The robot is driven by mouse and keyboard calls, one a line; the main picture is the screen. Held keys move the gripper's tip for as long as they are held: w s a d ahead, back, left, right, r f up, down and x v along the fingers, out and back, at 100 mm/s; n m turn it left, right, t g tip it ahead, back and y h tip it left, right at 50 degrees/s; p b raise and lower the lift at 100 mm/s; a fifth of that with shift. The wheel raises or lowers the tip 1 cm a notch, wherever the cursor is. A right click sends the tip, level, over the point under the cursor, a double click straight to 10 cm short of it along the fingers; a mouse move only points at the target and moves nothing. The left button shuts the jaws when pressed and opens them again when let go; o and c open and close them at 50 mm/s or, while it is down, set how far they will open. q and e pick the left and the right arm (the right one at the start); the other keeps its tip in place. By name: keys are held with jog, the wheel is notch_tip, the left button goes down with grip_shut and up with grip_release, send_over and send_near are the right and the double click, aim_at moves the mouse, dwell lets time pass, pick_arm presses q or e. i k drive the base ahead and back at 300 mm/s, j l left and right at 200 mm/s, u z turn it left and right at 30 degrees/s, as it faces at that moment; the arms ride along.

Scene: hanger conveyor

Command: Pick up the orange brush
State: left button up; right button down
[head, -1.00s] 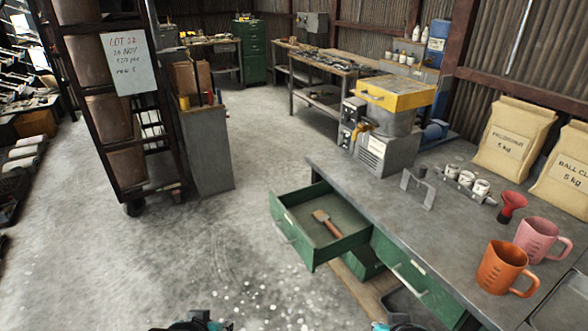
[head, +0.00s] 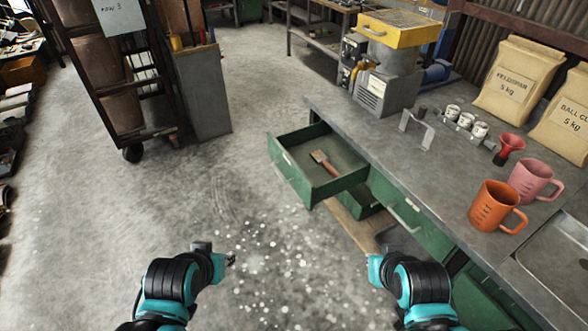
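The orange brush (head: 328,165) lies in the open top drawer (head: 301,180) of the green workbench, in the head view. Its orange handle points to the lower right and its paler, wide end to the upper left. My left gripper (head: 230,260) is over the floor at the lower left of the drawer, apart from the brush. My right gripper (head: 376,262) is below and right of the drawer, apart from the brush. The fingers of both are too small and turned away to tell open from shut.
The grey bench top (head: 385,147) holds an orange jug (head: 492,206), a pink jug (head: 531,179), a red funnel (head: 510,143) and paper sacks (head: 515,78). Another drawer (head: 362,202) sits partly open below. A wheeled rack (head: 115,90) stands left. The floor before the drawer is clear.

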aim_at(320, 157)
jog(key=i+l+u, duration=0.15)
jog(key=i+l, duration=0.15)
jog(key=i, duration=0.2)
jog(key=i+l+u, duration=0.2)
jog(key=i+l, duration=0.15)
jog(key=i, duration=0.2)
